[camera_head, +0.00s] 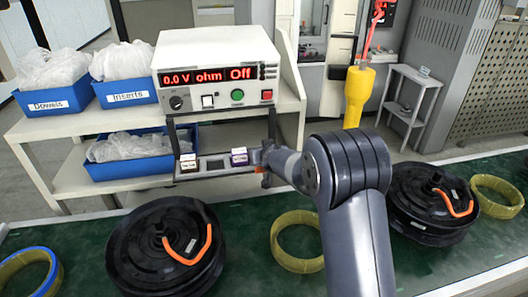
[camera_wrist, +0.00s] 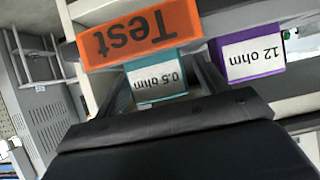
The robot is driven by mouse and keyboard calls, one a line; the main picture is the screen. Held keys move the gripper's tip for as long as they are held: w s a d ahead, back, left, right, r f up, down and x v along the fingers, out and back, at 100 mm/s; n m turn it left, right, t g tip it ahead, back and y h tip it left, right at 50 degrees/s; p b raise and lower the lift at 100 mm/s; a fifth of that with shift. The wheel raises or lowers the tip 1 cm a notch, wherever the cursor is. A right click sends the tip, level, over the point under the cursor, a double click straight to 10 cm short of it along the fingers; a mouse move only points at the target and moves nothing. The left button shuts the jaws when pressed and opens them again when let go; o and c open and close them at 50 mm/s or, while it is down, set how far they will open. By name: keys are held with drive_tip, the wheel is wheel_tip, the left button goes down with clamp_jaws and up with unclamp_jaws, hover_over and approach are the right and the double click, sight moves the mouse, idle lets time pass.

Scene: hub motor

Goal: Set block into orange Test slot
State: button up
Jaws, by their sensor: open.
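The orange Test label (camera_wrist: 138,33) shows upside down at the top of the wrist view. Directly below it is a teal block (camera_wrist: 158,84) with a white 0.5 ohm label. My gripper (camera_wrist: 160,98) is open, its fingers on either side of the teal block; I cannot tell whether they touch it or how deep it sits in the Test slot. A purple 12 ohm block (camera_wrist: 248,58) is just to the right. In the head view my gripper (camera_head: 266,165) is at the right end of the block rack (camera_head: 214,167), largely hidden by my arm, and the teal block cannot be made out.
The purple block (camera_head: 239,156) and a brown-sided block (camera_head: 188,163) sit in the rack, with a dark empty place between them. The meter (camera_head: 217,77), reading Off, stands above. Blue bins (camera_head: 128,92) are left. Black hub motors (camera_head: 165,250) and yellow rings lie on the green bench.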

drive_tip(key=shift+s+r, duration=0.15)
drive_tip(key=shift+r, duration=0.1)
drive_tip(key=v, duration=1.1)
drive_tip(key=shift+s+r, duration=0.15)
drive_tip(key=shift+s, duration=0.15)
